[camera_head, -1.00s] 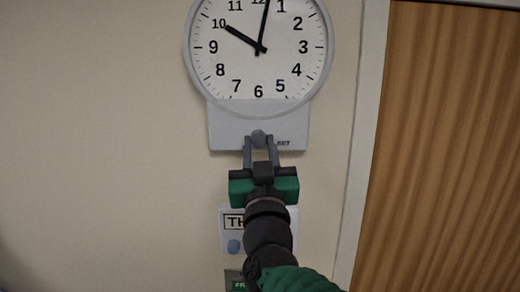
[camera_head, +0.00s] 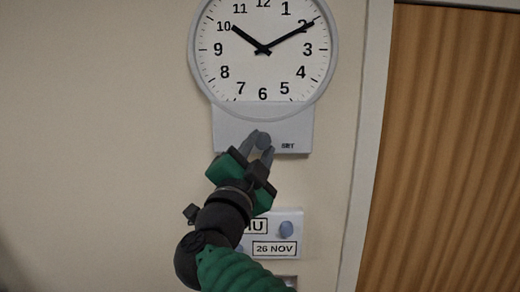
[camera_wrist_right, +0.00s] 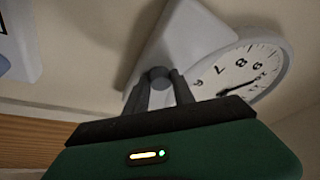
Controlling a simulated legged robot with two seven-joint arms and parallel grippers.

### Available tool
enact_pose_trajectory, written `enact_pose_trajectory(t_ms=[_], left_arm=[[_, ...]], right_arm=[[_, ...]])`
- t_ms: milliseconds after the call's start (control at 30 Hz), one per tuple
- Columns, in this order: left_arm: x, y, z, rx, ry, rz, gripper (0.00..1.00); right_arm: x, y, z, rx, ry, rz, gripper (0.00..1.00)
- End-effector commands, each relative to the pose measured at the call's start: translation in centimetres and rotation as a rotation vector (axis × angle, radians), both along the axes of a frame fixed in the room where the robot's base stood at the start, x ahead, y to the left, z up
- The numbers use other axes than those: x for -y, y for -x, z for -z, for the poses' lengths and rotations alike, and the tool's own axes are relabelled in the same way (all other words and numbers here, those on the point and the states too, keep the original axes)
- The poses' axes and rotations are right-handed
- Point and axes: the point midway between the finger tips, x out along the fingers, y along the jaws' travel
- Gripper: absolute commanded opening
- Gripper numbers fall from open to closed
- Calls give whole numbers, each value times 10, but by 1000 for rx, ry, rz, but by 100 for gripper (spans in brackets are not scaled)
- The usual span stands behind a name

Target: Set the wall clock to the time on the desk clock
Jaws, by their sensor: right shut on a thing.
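The round white wall clock (camera_head: 230,70) hangs at the top of the head view, its top edge cut off. Its short hand points near 10 and its long hand near 2. A grey plate (camera_head: 232,128) marked SET is below the dial, with a small grey knob (camera_head: 263,142) on it. My right gripper (camera_head: 259,146) is shut on this knob and rolled to one side. The right wrist view shows the knob (camera_wrist_right: 159,73) between the fingers (camera_wrist_right: 160,92), with part of the clock dial (camera_wrist_right: 235,72) behind. The desk clock and my left gripper are not in view.
A calendar panel (camera_head: 274,247) reading 26 NOV, with a bluish knob (camera_head: 286,229), is on the wall below, partly behind my arm. A wooden door (camera_head: 450,150) in a pale frame (camera_head: 362,150) stands to the right. The wall on the left is bare.

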Motion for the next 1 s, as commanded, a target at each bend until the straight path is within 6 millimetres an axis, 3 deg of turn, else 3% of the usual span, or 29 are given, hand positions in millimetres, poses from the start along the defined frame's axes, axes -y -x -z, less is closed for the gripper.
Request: enact_pose_trajectory(t_ms=[1000], left_arm=[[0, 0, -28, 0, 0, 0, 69]], right_arm=[[-5, -1, -3, -9, -893, 4, 0]])
